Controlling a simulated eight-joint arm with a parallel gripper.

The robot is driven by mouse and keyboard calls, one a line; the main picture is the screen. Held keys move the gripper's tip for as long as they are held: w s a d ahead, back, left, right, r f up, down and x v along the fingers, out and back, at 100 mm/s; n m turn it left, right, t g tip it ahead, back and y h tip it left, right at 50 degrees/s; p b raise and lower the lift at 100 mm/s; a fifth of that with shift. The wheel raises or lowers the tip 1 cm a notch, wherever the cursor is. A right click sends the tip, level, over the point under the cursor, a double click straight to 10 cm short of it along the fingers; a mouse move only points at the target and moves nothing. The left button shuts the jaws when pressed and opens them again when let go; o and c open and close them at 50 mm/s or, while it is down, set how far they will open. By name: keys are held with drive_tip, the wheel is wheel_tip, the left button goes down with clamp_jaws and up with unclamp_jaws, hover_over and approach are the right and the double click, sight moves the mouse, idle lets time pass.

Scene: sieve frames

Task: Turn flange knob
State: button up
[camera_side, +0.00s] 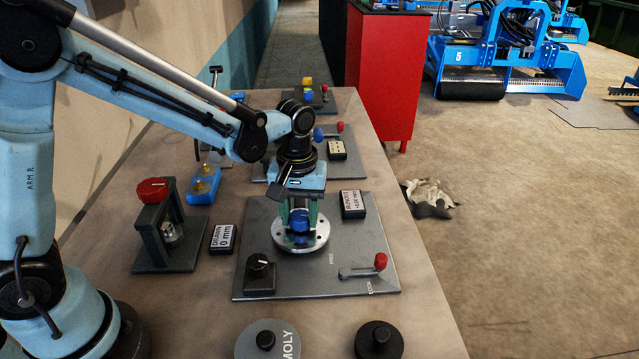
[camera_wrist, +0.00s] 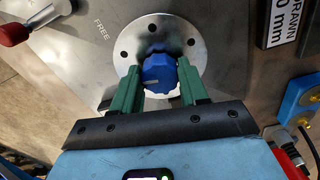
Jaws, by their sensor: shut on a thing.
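A blue fluted knob (camera_side: 300,219) stands at the centre of a round metal flange (camera_side: 314,243) with bolt holes, on a grey plate. My gripper (camera_side: 299,212) points straight down over it. In the wrist view, the green fingers (camera_wrist: 160,82) are shut on the blue knob (camera_wrist: 158,69), one on each side. The flange (camera_wrist: 128,55) shows around the knob there. The far side of the knob is hidden in the side view.
The grey plate (camera_side: 340,280) also carries a black knob (camera_side: 260,268), a red-tipped lever (camera_side: 380,261) and a "RUNOUT" display (camera_side: 353,204). A red-knobbed stand (camera_side: 152,191) and a "DRAWN 0 mm" display (camera_side: 222,238) are left. Round "MOLY" tin (camera_side: 280,345) is in front.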

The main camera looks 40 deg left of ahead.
drive_tip(key=shift+c, duration=0.4)
drive_tip(key=shift+m, duration=0.4)
drive_tip(key=m, duration=0.4)
drive_tip(key=shift+m, duration=0.4)
drive_tip(key=m, duration=1)
drive_tip(key=shift+a+m, duration=0.1)
drive_tip(key=shift+m, duration=0.3)
drive_tip(key=m, duration=0.5)
drive_tip(key=shift+m, duration=0.3)
drive_tip(key=o, duration=1.1)
drive_tip(key=shift+c, duration=0.2)
